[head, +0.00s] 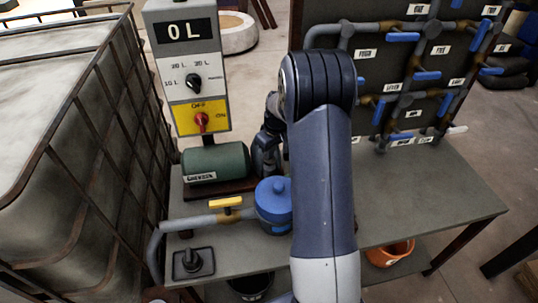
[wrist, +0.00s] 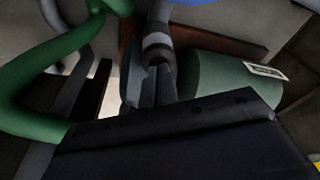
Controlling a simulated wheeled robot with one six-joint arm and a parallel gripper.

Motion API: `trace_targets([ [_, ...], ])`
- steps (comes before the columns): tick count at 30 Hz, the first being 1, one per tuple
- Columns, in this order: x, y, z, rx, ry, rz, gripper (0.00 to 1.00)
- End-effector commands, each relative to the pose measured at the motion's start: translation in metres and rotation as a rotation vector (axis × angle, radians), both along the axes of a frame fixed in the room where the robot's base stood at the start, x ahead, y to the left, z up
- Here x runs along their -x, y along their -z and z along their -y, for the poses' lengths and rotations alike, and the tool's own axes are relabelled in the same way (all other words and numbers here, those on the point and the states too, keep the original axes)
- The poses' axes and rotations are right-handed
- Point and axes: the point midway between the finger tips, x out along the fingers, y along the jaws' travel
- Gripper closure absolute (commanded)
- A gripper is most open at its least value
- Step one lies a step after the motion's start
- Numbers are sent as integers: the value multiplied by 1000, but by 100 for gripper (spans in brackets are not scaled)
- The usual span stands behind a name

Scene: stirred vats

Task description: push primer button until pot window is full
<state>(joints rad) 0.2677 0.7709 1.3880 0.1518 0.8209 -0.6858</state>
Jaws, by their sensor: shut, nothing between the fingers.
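The blue pot (head: 274,205) with its domed lid stands on the bench left of my arm. I cannot make out its window or how full it is. I cannot identify a primer button in either view. My gripper (wrist: 160,74) is shut and empty in the wrist view, its fingers pointing at a grey cylindrical part (wrist: 157,43); whether they touch it I cannot tell. The green pump motor (head: 216,165) is beside my gripper, and it also shows in the wrist view (wrist: 222,85). My arm hides part of the bench.
A control post (head: 188,65) reads 0 L and carries a black dial and a red switch (head: 201,121). A yellow valve lever (head: 226,202) sits on the pipe left of the pot. A caged tank (head: 60,120) borders the left. A pipe board (head: 410,75) stands behind right. The bench's right (head: 440,200) is clear.

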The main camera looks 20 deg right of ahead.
Motion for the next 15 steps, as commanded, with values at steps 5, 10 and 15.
trace_targets([
  [5,0,4,0,-1,0,-1,100],
  [10,0,-4,0,-1,0,-1,100],
  [15,0,-16,0,-1,0,-1,100],
])
